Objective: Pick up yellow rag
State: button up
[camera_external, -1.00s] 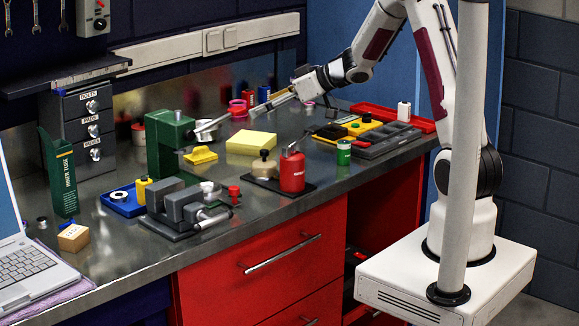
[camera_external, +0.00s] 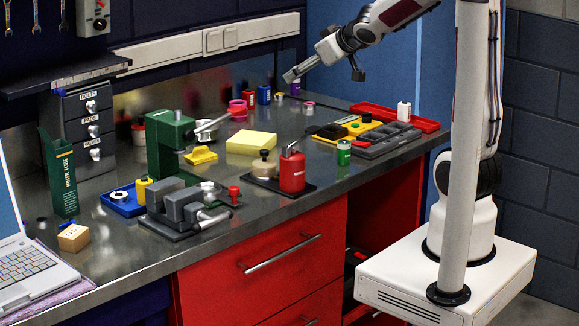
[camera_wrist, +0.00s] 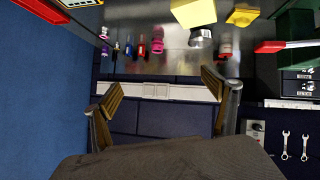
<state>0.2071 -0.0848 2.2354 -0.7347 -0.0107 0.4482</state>
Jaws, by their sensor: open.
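A pale yellow, flat square piece (camera_external: 251,143), which looks like the folded yellow rag, lies on the metal bench top near its middle. It also shows at the top edge of the wrist view (camera_wrist: 193,12), partly cut off. A smaller, deeper yellow item (camera_external: 201,155) lies to its left, by the green press. My gripper (camera_external: 292,76) hangs in the air above the back of the bench, to the right of and well above the pale yellow piece. In the wrist view my gripper (camera_wrist: 160,88) is open with nothing between its fingers.
A green press (camera_external: 168,145) stands left of the yellow piece. Small bottles and a pink roll (camera_external: 238,107) stand behind. A red tray (camera_external: 425,124) lies at right.

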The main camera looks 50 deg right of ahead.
jog(key=s+a+f+g, duration=0.1)
jog(key=s+a+g, duration=0.1)
jog(key=s, duration=0.8)
jog(key=s+a+f+g+y, duration=0.1)
jog(key=s+a, duration=0.4)
jog(key=s, duration=0.4)
jog(key=s+a+f+m+g+y, duration=0.1)
jog(key=s+a+f+g, duration=0.1)
jog(key=s, duration=0.8)
jog(key=shift+s+a+g, duration=0.3)
jog(key=shift+s+a, duration=0.05)
jog(key=shift+a, duration=0.5)
jog(key=shift+f, duration=0.1)
jog(key=c, duration=0.4)
